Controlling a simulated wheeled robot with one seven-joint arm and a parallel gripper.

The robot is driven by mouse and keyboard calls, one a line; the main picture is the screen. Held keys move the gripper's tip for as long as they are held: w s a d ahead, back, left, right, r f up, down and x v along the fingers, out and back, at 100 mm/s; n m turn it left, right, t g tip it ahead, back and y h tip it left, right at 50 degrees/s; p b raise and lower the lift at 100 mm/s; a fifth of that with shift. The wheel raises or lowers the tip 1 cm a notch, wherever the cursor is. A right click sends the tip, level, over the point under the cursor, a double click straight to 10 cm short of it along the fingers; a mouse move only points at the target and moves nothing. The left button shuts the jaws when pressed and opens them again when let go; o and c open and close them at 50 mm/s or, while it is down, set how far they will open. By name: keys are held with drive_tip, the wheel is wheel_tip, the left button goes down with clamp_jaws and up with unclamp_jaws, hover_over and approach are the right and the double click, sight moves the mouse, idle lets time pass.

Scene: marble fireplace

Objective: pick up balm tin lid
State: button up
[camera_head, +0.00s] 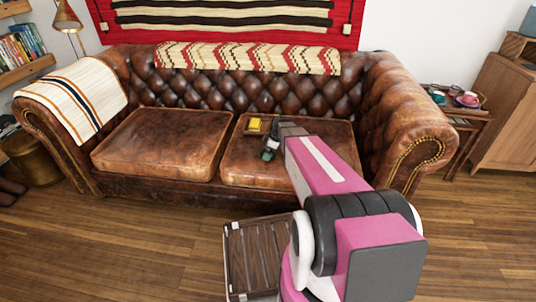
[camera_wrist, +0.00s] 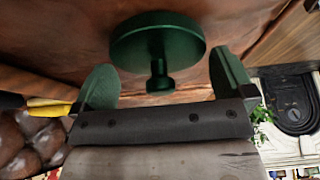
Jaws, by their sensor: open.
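The balm tin lid (camera_wrist: 158,42) is a dark green round disc with a small knob on a short stem. In the wrist view it is at the upper middle, against the brown leather seat cushion, with its knob toward my gripper. My gripper (camera_wrist: 165,82) is open and empty, with one green finger on each side of the knob and gaps on both sides. In the head view my gripper (camera_head: 270,150) is over the right seat cushion (camera_head: 240,173). Lid and fingers are too small there to tell apart.
The left cushion (camera_head: 160,145) is clear.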

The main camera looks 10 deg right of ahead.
drive_tip(key=shift+c, duration=0.3)
drive_tip(key=c, duration=0.5)
